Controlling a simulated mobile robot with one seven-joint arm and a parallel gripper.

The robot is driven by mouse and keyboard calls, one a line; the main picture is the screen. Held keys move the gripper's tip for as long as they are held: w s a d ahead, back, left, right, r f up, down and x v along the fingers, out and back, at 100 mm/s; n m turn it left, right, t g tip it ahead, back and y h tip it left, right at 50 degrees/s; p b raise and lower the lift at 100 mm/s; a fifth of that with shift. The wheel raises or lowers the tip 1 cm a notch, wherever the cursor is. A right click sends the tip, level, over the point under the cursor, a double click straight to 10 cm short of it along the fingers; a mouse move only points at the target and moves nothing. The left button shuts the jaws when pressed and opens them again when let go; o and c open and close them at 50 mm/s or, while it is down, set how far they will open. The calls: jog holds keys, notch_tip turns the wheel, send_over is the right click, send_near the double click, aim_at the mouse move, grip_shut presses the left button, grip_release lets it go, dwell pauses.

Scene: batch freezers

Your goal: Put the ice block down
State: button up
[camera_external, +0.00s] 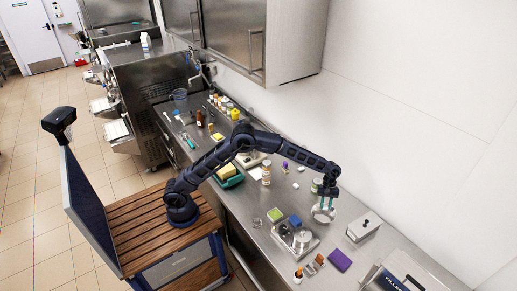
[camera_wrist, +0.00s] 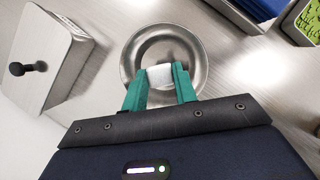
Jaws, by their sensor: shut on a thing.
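The ice block (camera_wrist: 159,76) is a small whitish cube in the wrist view. My gripper (camera_wrist: 158,80) has teal fingers, shut on the ice block from both sides. Below it is a round, shallow metal bowl (camera_wrist: 190,50) with a wide rim. From above, the block overlaps the bowl; I cannot tell whether it touches the bowl's bottom. In the external view my gripper (camera_external: 323,208) points down at the steel counter, over the bowl (camera_external: 326,217). The ice block cannot be made out there.
A metal box with a black knob (camera_external: 365,226) stands right of the bowl. A blue item (camera_external: 294,220), a green-topped container (camera_external: 275,215) and a metal device (camera_external: 296,238) stand to the left. A purple item (camera_external: 340,260) lies in front. The steel counter (camera_external: 245,205) has some bare patches.

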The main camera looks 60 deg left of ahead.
send_over(317, 211)
jog(key=shift+f, duration=2.55)
jog(key=o, duration=1)
jog(key=shift+r, duration=0.15)
jog(key=shift+r, duration=3.35)
